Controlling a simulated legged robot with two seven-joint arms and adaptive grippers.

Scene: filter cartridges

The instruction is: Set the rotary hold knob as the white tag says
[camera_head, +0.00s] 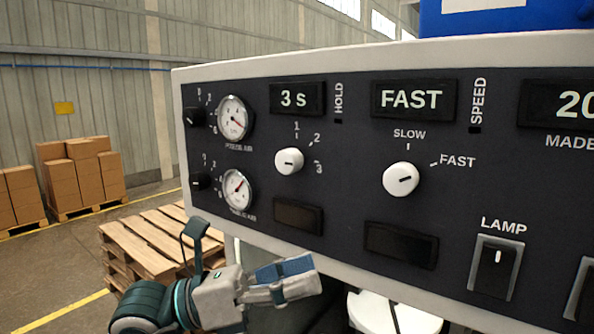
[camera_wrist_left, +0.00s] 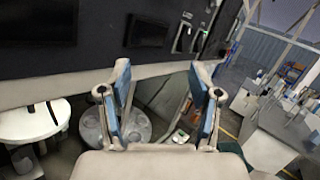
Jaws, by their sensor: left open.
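The white rotary hold knob (camera_head: 289,161) sits on the dark control panel (camera_head: 345,200) in the head view, with marks 1, 2 and 3 around it. Its dark pointer line looks tilted toward the right, but its exact mark is hard to tell. The display above it reads "3 s" (camera_head: 297,99), beside the word HOLD. No white tag with a readable setting shows. My left gripper (camera_head: 296,278) is below the panel's lower edge, apart from the knob. In the left wrist view its two fingers (camera_wrist_left: 160,95) are spread with nothing between them. My right gripper is not in view.
The white speed knob (camera_head: 401,179) points toward FAST, right of the hold knob. Gauges (camera_head: 234,119), small black knobs and a lamp switch (camera_head: 496,268) share the panel. Wooden pallets (camera_head: 150,245) stand behind my left arm. A blue object (camera_head: 510,20) sits on top.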

